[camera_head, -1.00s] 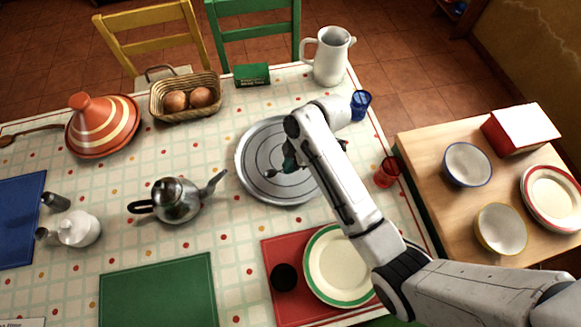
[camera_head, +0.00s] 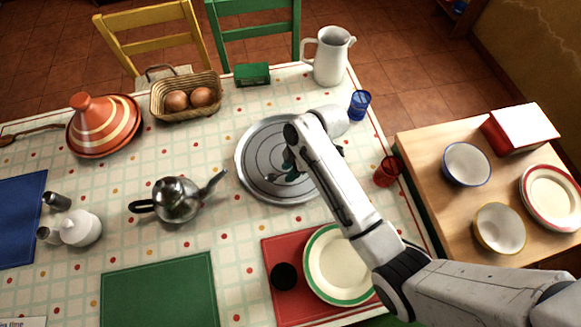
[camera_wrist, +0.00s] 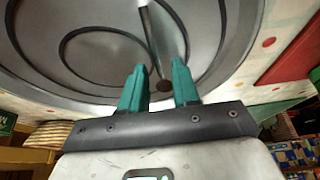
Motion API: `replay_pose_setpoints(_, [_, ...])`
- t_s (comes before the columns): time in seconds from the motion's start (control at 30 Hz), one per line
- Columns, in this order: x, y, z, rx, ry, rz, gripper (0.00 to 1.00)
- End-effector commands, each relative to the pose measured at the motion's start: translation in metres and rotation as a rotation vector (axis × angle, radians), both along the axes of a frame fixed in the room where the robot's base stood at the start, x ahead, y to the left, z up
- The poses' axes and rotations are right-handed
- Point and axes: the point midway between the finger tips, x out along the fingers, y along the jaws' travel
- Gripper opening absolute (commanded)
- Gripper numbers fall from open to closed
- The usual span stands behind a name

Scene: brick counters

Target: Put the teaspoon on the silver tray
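The silver tray (camera_head: 262,138) is a round grey metal disc with dark rings, lying on the table. My gripper (camera_head: 290,172) is low over the tray's middle, partly hidden by my arm. In the wrist view, the teal fingers (camera_wrist: 159,72) are spread apart. The teaspoon (camera_wrist: 148,28) shows as a thin metal shape over the tray surface, running between and past the fingertips, with a brownish end near the gap. I see no finger clearly pressing on it. In the head view, only a small dark end of the teaspoon (camera_head: 272,177) shows left of the fingers.
A metal teapot (camera_head: 176,200) stands left of the tray, its spout pointing towards it. A blue glass (camera_head: 360,104) and a red glass (camera_head: 386,171) stand to the right. A green-rimmed plate (camera_head: 335,262) lies below on a red mat. A white jug (camera_head: 329,58) stands behind.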

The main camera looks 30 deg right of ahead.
Motion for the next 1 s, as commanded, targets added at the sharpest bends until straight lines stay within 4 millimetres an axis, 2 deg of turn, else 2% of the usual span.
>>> replay_pose_setpoints(0.17, [0.0, -0.001, 0.005, 0.0, -0.001, 0.0, 0.31])
replay_pose_setpoints(0.27, [-0.001, -0.006, 0.016, 0.0, -0.003, -0.001, 0.31])
replay_pose_setpoints(0.7, [-0.01, -0.037, 0.094, 0.001, -0.004, -0.002, 0.31])
replay_pose_setpoints(0.83, [-0.012, -0.042, 0.107, 0.0, -0.001, -0.002, 0.31])
replay_pose_setpoints(1.0, [-0.013, -0.044, 0.113, 0.0, 0.001, -0.001, 0.31])
